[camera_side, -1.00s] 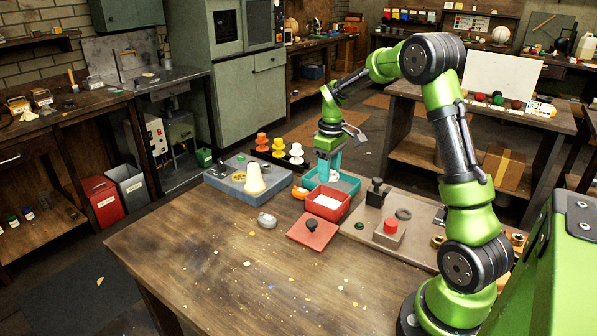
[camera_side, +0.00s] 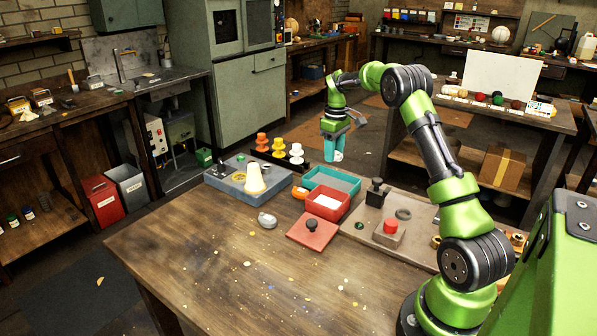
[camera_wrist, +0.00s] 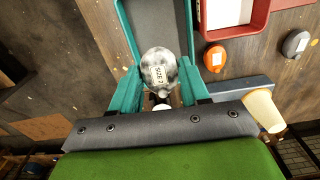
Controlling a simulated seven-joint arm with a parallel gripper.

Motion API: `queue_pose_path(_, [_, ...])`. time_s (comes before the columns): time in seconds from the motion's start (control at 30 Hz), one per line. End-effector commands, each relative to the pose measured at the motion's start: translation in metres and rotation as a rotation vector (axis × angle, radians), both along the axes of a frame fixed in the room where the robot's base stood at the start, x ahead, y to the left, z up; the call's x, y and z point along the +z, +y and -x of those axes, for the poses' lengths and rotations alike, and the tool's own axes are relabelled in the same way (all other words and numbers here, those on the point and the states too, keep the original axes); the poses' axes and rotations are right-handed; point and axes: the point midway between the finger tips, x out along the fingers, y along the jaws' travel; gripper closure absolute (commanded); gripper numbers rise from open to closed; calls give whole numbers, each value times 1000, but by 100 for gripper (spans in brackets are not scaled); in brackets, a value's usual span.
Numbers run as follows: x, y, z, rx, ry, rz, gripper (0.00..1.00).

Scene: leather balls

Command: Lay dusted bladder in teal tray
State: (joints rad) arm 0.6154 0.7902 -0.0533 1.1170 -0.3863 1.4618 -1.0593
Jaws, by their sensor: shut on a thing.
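My gripper (camera_side: 334,152) is raised in the air above the far edge of the teal tray. Its teal fingers are shut on the dusted bladder (camera_wrist: 158,68), a mottled grey-white ball with a "SIZE 2" label. In the side view only a small pale part of the bladder shows between the fingers. The teal tray (camera_side: 335,182) stands on the table with a grey floor, and nothing shows lying in it. In the wrist view the tray (camera_wrist: 150,18) shows beyond the bladder, partly hidden by it and the fingers.
A red tray (camera_side: 328,203) with a white sheet stands just in front of the teal tray. An orange item (camera_side: 299,193) sits close to its left. A blue-grey block with a pale cone (camera_side: 255,178) is further left. The front of the wooden table is largely clear.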

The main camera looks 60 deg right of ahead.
Motion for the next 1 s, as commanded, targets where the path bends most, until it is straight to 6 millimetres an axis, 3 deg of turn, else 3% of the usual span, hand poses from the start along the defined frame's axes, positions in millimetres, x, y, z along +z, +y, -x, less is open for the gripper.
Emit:
queue_pose_path(0.07, [1,-1,-3,15,-5,-1,84])
queue_pose_path(0.7, [-89,1,-1,25,1,-8,84])
queue_pose_path(1.0, [-93,1,-2,25,-2,-7,84])
